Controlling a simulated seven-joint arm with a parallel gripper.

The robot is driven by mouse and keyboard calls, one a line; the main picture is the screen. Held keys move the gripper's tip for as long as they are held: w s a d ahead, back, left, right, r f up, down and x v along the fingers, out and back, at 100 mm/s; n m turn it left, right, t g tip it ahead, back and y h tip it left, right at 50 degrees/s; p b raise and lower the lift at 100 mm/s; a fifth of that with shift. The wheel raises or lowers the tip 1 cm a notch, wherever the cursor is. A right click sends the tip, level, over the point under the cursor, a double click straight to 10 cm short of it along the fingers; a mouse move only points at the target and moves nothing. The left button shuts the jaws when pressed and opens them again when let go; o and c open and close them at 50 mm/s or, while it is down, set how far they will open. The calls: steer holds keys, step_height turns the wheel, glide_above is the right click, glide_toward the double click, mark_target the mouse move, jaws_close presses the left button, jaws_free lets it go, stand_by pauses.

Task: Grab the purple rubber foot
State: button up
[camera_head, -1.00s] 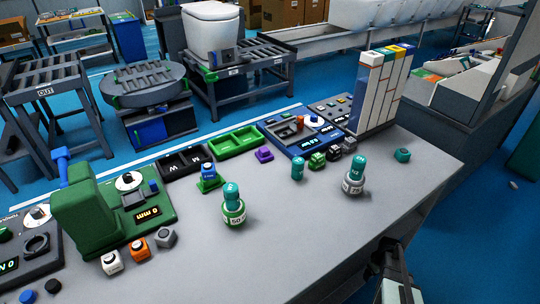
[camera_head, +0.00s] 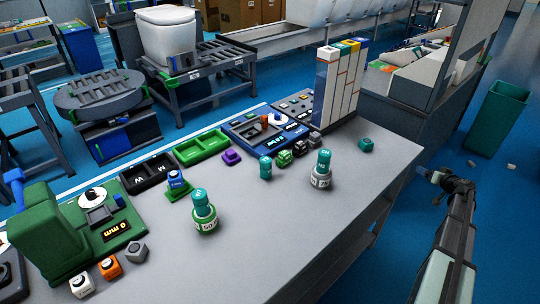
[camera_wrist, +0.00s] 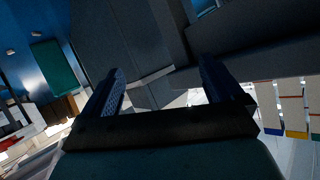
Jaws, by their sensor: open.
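The purple rubber foot (camera_head: 231,157) is a small purple block on the grey table, just right of the green tray, in the head view. My gripper (camera_head: 447,180) is off the table's right side, over the blue floor, far to the right of the purple foot. In the wrist view my gripper (camera_wrist: 165,90) shows two dark fingers spread apart with nothing between them. The purple foot does not show in the wrist view.
The grey table (camera_head: 270,225) has a clear front area. A tall white rack (camera_head: 335,85) stands behind.

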steer(key=w+a+r+t+y, duration=0.15)
steer(key=w+a+r, duration=0.3)
steer(key=r, duration=0.55)
steer(key=w+a+r+n+g+y, duration=0.1)
steer(key=w+a+r+n+y, duration=0.15)
steer(key=a, duration=0.45)
steer(key=w+a+r+n+g+y, duration=0.1)
steer(key=a+r+g+y, duration=0.15)
steer(key=a, duration=0.35)
steer(key=w+a+r+n+y, duration=0.2)
steer(key=a+r, duration=0.2)
steer(key=a, duration=0.3)
step_height(320, 180, up, 3)
steer(key=n+g+h, duration=0.4)
steer(key=g+h, duration=0.6)
steer(key=g, duration=0.1)
glide_above(230, 151)
step_height(230, 151, down, 14)
steer(key=shift+f, duration=0.1)
steer(key=c, duration=1.2)
